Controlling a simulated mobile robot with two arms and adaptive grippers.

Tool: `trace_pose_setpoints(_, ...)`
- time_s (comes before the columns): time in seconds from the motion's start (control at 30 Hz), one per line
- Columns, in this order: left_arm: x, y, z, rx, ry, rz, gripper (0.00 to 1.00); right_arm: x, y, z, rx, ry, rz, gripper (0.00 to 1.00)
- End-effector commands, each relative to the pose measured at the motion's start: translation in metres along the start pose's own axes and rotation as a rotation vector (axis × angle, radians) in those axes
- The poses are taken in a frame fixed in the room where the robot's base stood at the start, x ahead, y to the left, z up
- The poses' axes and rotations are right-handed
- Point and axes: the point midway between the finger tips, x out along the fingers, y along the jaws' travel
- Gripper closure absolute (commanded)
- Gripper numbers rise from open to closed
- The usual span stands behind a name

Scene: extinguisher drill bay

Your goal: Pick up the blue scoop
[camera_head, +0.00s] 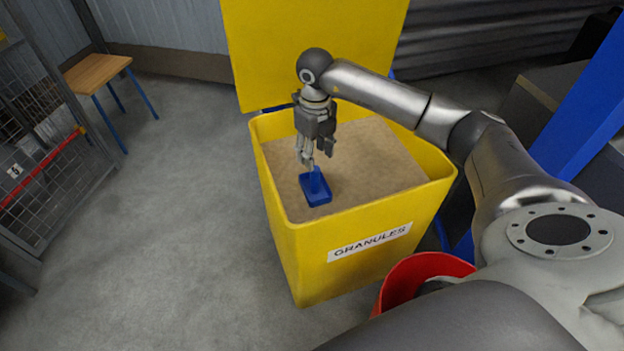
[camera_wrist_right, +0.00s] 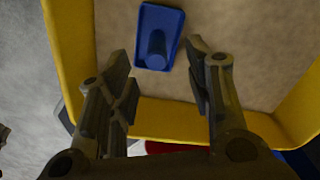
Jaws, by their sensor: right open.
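The blue scoop (camera_head: 316,190) lies on the tan granules inside the yellow bin, left of the middle of the granule surface. Its handle stands up from the tray-like part. My right gripper (camera_head: 318,163) points down over the scoop, with its fingertips close to the handle. In the right wrist view the scoop (camera_wrist_right: 158,38) shows at the top, mostly beyond the open fingers (camera_wrist_right: 160,54). The fingers are apart, and I cannot tell whether either touches the handle. My left gripper is not in view.
The yellow bin (camera_head: 290,240) has raised walls around the granules (camera_head: 375,155) and its lid (camera_head: 310,40) stands open behind. A red bucket (camera_head: 425,268) stands at the bin's front right. A wooden stool (camera_head: 97,72) and a mesh cage (camera_head: 40,150) are at left. Floor between is clear.

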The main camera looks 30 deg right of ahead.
Motion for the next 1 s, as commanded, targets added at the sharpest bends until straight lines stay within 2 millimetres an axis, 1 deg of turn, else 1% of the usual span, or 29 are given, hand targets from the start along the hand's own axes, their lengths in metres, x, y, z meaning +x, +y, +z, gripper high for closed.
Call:
trace_pose_setpoints(0.03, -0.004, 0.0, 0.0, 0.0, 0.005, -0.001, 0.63, 0.01, 0.001, 0.0, 0.0, 0.001, 0.001, 0.54)
trace_pose_setpoints(0.1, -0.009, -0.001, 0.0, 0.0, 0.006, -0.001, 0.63, 0.017, 0.001, 0.0, -0.001, 0.0, 0.001, 0.54)
trace_pose_setpoints(0.27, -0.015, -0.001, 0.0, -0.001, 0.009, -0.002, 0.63, 0.025, 0.001, 0.0, -0.001, -0.002, 0.002, 0.54)
trace_pose_setpoints(0.37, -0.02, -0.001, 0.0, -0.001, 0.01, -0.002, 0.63, 0.033, 0.003, -0.003, -0.002, 0.0, 0.003, 0.54)
trace_pose_setpoints(0.43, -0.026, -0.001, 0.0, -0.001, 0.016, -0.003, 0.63, 0.043, 0.004, -0.005, -0.002, 0.0, 0.002, 0.54)
trace_pose_setpoints(0.53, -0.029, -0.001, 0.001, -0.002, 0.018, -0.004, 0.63, 0.059, 0.007, -0.009, -0.002, 0.0, 0.003, 0.54)
trace_pose_setpoints(0.63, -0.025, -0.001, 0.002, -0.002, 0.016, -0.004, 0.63, 0.072, 0.006, -0.008, -0.001, -0.001, 0.003, 0.54)
trace_pose_setpoints(0.7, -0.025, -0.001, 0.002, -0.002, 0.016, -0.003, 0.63, 0.075, 0.006, -0.008, -0.001, -0.003, 0.002, 0.54)
trace_pose_setpoints(0.87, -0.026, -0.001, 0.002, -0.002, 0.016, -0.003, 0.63, 0.074, 0.006, -0.007, -0.001, -0.004, 0.002, 0.54)
trace_pose_setpoints(0.9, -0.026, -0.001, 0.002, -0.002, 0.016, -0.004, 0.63, 0.074, 0.006, -0.007, -0.001, -0.004, 0.002, 0.55)
trace_pose_setpoints(1.0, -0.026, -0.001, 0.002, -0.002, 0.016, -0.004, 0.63, 0.074, 0.006, -0.007, -0.001, -0.003, 0.002, 0.68)
